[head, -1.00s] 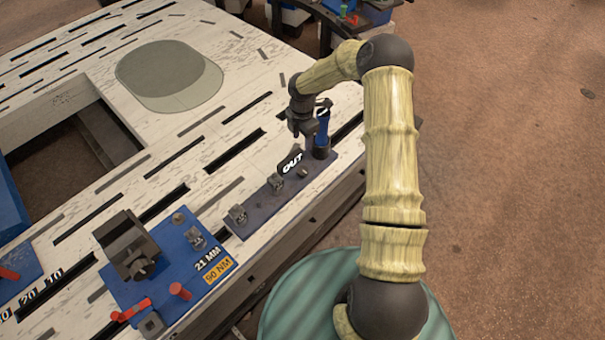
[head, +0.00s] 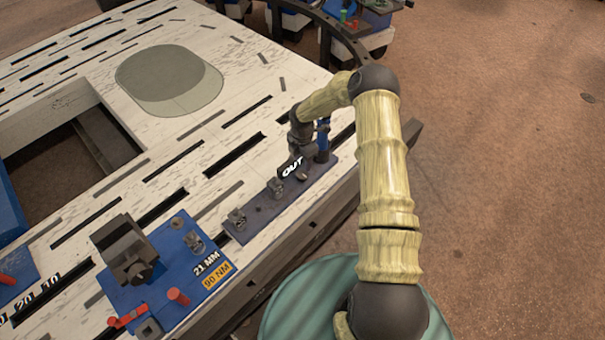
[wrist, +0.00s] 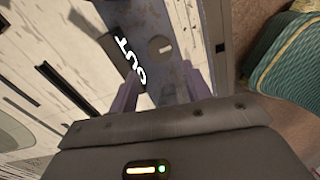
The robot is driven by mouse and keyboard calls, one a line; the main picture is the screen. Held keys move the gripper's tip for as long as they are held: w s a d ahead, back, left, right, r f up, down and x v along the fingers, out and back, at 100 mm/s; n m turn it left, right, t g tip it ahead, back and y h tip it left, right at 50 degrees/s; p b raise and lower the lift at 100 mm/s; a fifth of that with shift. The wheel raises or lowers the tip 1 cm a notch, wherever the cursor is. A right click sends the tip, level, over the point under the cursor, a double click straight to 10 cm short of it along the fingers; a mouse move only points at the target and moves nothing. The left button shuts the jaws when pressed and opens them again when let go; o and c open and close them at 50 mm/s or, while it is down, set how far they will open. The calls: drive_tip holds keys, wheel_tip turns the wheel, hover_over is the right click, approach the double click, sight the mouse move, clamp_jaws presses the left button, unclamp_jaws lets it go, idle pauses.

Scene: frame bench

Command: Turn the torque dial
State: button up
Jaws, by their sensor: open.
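A small round grey knob with a pale mark, which looks like the torque dial, shows in the wrist view (wrist: 160,48) and the head view (head: 302,175). It sits on a narrow dark purple-blue plate (head: 245,228), beside a dark flag lettered OUT (head: 292,167). My gripper (wrist: 162,90) is open and empty; in the wrist view its two fingers straddle the plate, with the knob beyond and between them.
Two small grey fittings stand on the same plate, left of the flag. A blue fixture (head: 190,265) marked 21 MM and 90 NM, with a grey block and red pegs, lies front left. The slotted white bench (head: 240,75) has a large opening and an oval grey-green pad (head: 170,75).

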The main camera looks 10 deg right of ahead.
sight(302, 175)
wheel_tip(302, 175, down, 8)
drive_tip(key=shift+f+b, duration=0.1)
drive_tip(key=shift+b, duration=0.35)
drive_tip(key=shift+c, duration=0.2)
drive_tip(key=c, duration=0.7)
